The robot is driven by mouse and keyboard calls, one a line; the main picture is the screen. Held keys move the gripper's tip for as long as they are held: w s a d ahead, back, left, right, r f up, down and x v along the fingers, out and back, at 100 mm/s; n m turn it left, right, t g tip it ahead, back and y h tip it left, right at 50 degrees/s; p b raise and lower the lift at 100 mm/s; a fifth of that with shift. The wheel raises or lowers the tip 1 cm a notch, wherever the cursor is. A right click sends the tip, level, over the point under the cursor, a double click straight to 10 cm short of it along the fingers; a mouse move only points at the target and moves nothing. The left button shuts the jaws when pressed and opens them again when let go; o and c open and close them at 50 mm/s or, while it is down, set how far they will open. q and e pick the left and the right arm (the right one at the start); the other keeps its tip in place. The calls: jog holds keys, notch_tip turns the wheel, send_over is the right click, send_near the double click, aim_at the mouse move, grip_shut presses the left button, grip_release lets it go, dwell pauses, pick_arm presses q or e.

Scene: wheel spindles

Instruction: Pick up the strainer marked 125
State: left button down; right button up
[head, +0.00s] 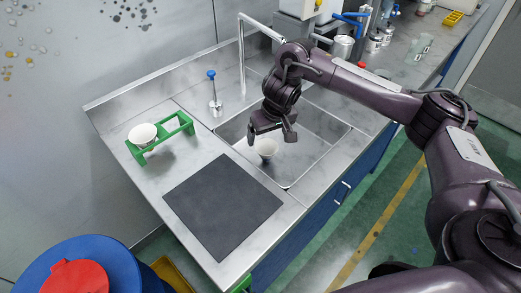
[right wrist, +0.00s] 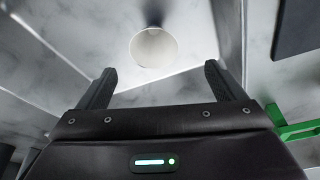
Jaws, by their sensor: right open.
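A white cup-shaped strainer (head: 266,148) stands in the sink, and it also shows in the right wrist view (right wrist: 154,47), just beyond the fingertips. A second white strainer (head: 142,134) sits in the green rack (head: 181,127) on the counter at left. No 125 mark is legible on either one. My right gripper (head: 271,139) is open and empty over the sink, above the strainer there; its two fingers are spread apart in the right wrist view (right wrist: 160,70). My left gripper is not in view.
The metal sink (head: 315,155) has raised walls around the strainer, and a tall faucet (head: 241,55) stands behind it. A blue-topped fixture (head: 213,92) stands beside the sink. A dark mat (head: 222,204) lies on the front counter. Cans and bottles crowd the far counter.

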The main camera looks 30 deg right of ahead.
aim_at(268, 144)
jog(key=b+x, duration=0.1)
jog(key=x, duration=0.1)
jog(key=b+x, duration=0.1)
jog(key=x, duration=0.1)
jog(key=b+x, duration=0.2)
jog(key=shift+d, duration=0.4)
jog(key=shift+w+f, duration=0.25)
jog(key=shift+f, duration=0.1)
jog(key=shift+w+f, duration=0.15)
jog(key=shift+f, duration=0.15)
jog(key=c, duration=0.9)
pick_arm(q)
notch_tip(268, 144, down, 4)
pick_arm(e)
jog(key=shift+c, duration=0.9)
